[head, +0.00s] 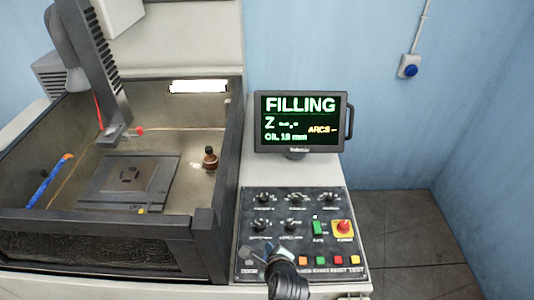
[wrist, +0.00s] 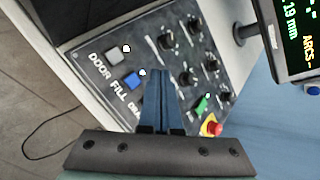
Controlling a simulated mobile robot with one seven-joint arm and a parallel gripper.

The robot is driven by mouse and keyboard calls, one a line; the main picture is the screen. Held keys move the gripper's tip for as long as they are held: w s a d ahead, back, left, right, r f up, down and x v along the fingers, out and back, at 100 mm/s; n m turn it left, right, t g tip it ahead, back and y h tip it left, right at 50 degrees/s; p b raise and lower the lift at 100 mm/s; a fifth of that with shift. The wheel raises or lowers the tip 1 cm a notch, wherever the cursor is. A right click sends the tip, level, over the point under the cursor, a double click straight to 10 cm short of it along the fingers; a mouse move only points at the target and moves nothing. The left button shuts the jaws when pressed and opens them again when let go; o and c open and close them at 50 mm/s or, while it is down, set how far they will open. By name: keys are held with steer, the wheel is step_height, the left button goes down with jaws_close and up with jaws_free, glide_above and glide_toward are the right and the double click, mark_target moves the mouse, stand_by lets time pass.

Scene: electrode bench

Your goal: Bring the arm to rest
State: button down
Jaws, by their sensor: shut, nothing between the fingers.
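My gripper (wrist: 158,75) is shut and empty in the wrist view, its two blue-grey fingers together over the control panel (wrist: 215,75). The fingertips are beside the blue FILL button (wrist: 132,80) and hide part of the label after it. Whether they touch the panel I cannot tell. In the head view my gripper (head: 272,250) is at the panel's lower left, with my dark wrist at the bottom edge. The white DOOR button (wrist: 113,57) is further left in the wrist view. The monitor (head: 300,122) reads FILLING, with oil at about 19 mm.
A red emergency knob (head: 344,227) is on the panel's right. Floor at the right is clear.

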steer(key=w+r+n+t+h+b, duration=0.1)
steer(key=w+r+n+t+b, duration=0.4)
steer(key=r, duration=1.1)
steer(key=w+r+n+t, duration=0.3)
steer(key=r+n, duration=0.4)
steer(key=r, duration=0.9)
steer(key=s+r+n+t+b, duration=0.1)
steer(key=s+r+n+t, duration=0.25)
steer(key=r, duration=0.55)
steer(key=s+r+n+t+b, duration=0.2)
steer(key=s+r+n, duration=0.15)
steer(key=r, duration=0.55)
steer(key=s+r+n+t+h+b, duration=0.1)
steer(key=s+r+n+t, duration=0.4)
steer(key=s+r, duration=0.6)
steer(key=s, duration=0.3)
steer(key=shift+s+a+r+n, duration=0.25)
steer(key=shift+s+r+n, duration=0.05)
steer(key=shift+s, duration=0.05)
